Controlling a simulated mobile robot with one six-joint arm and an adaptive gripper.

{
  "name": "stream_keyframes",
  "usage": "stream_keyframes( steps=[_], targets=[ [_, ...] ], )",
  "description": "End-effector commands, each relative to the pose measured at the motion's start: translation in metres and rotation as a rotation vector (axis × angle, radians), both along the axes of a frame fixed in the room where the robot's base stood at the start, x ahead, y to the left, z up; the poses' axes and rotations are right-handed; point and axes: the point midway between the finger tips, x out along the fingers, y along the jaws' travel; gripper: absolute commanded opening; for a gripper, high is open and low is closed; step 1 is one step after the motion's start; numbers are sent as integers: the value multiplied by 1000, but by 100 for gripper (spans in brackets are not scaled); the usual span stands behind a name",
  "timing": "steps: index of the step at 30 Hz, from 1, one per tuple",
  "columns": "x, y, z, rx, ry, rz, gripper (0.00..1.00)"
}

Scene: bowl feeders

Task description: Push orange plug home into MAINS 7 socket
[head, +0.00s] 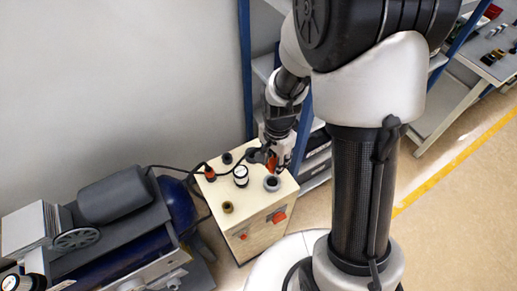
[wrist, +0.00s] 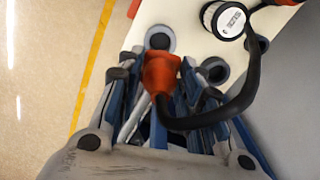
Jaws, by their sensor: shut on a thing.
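The orange plug (wrist: 162,72) is held between the fingers of my gripper (wrist: 160,92), with a black cable curving off to the right. In the head view the plug (head: 271,164) is partly hidden by my gripper (head: 274,161). A grey-ringed socket (wrist: 160,32) with a dark opening lies just beyond the plug's front end in the wrist view. The same socket (head: 272,183) appears at the right of the cream cabinet top in the head view. I cannot tell whether the plug's tip has entered it. No MAINS 7 label is readable.
A blue-tanked machine (head: 115,230) stands left; shelving stands behind.

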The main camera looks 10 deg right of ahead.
Motion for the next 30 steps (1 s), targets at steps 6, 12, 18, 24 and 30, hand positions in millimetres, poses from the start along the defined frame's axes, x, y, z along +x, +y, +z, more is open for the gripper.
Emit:
stream_keyframes(
  steps=[6,12,18,24,30],
  targets=[
    [-1,-1,-10,0,0,-4,5],
    [-1,-1,-27,0,1,-3,5],
    [-1,-1,-47,0,0,-3,5],
    [-1,-1,-65,0,0,-3,5],
    [-1,-1,-71,0,0,-3,5]
  ],
)
